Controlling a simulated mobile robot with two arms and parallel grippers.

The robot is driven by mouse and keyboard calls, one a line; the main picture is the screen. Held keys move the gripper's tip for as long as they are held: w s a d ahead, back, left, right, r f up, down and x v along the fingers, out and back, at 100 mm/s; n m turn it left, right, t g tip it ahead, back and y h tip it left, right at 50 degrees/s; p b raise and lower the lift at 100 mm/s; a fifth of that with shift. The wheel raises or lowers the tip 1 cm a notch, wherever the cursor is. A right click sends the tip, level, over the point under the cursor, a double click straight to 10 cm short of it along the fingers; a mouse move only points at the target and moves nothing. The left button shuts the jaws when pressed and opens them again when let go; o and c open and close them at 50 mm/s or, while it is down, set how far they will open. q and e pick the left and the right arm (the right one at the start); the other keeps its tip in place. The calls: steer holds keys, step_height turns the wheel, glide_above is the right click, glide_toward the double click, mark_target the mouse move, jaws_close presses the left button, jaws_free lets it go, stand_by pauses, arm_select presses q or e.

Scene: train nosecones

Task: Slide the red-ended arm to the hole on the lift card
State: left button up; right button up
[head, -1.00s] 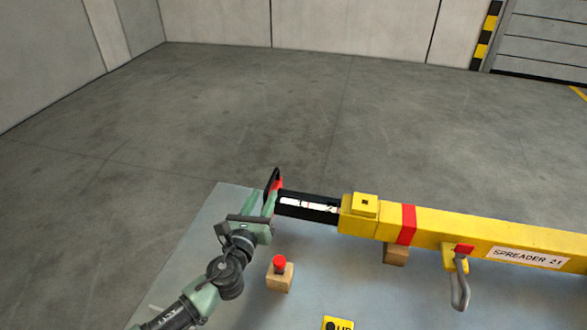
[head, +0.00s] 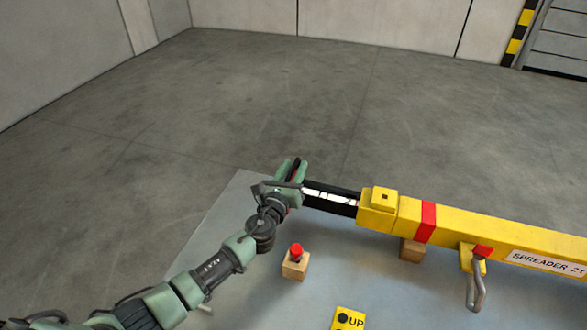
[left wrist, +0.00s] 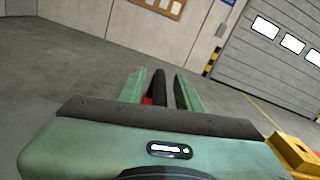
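The yellow spreader beam (head: 450,222) lies across the table at right. A black inner arm (head: 330,205) with a white marked strip sticks out of its left end. My left gripper (head: 292,170) is at the arm's outer end and hides most of it. In the left wrist view the fingers (left wrist: 161,90) stand apart on either side of a black handle (left wrist: 159,86), with some red beside it. A gap shows between the handle and the right finger. A red-topped pin (head: 296,251) stands in a wooden block (head: 295,268). No lift card is readable. My right gripper is out of view.
A grey hook or shackle (head: 477,290) hangs on the beam's near side. A wooden support (head: 412,250) is under the beam. Open floor lies beyond the grey table (head: 245,190).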

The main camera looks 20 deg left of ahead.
arm_select(q)
jaws_close()
stand_by(1.3)
